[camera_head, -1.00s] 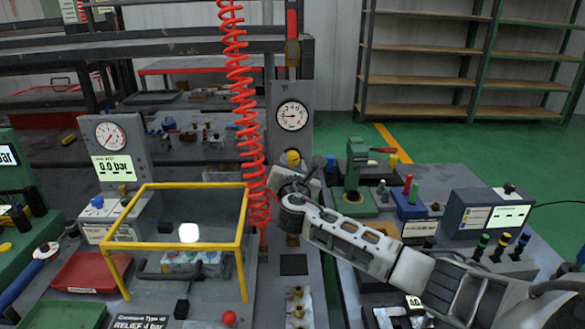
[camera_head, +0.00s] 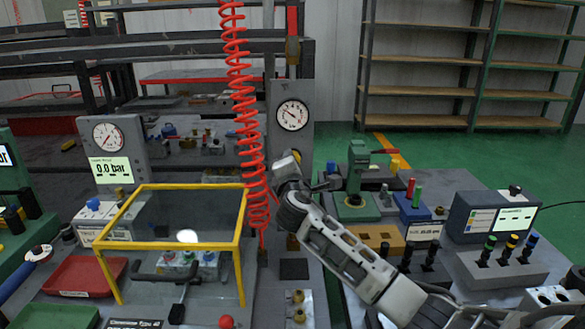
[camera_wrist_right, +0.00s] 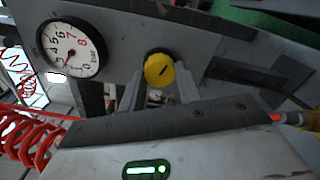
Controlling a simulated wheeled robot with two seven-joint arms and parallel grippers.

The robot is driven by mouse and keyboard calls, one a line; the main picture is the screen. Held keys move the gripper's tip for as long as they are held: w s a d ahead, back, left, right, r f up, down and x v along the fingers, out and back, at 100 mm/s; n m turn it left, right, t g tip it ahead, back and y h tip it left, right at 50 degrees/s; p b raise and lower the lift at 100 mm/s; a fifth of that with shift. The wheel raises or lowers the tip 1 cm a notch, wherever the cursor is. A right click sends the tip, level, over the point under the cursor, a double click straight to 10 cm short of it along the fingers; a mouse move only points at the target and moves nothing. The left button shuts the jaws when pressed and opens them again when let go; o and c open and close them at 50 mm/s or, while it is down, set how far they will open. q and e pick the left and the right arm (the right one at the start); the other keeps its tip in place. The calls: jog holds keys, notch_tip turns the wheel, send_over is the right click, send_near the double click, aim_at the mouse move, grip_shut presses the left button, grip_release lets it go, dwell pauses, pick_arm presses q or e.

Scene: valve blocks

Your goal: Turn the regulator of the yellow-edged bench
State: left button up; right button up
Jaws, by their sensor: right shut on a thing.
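The yellow-edged bench shows as a clear guard with a yellow frame (camera_head: 190,246) on a grey bench. The regulator is a round yellow knob with a dark mark (camera_wrist_right: 159,70), on a grey upright panel (camera_wrist_right: 125,35). My right gripper (camera_wrist_right: 158,95) is shut on the knob, one finger at each side. In the head view my right gripper (camera_head: 289,168) covers most of the knob. A round gauge (camera_wrist_right: 70,48) sits beside the knob; it also shows above the gripper in the head view (camera_head: 292,115). My left gripper is not in view.
A red coiled hose (camera_head: 243,100) hangs just left of the panel. Another gauge (camera_head: 107,137) with a 0.0 bar display stands farther left. The right bench holds a green press (camera_head: 356,185), a blue block (camera_head: 412,207) and a display box (camera_head: 492,216).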

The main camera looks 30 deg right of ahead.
dwell(0.3)
jog(key=o, duration=0.9)
jog(key=shift+o, duration=0.4)
jog(key=b+v, duration=0.1)
jog(key=v, duration=1.5)
jog(key=shift+s, duration=0.1)
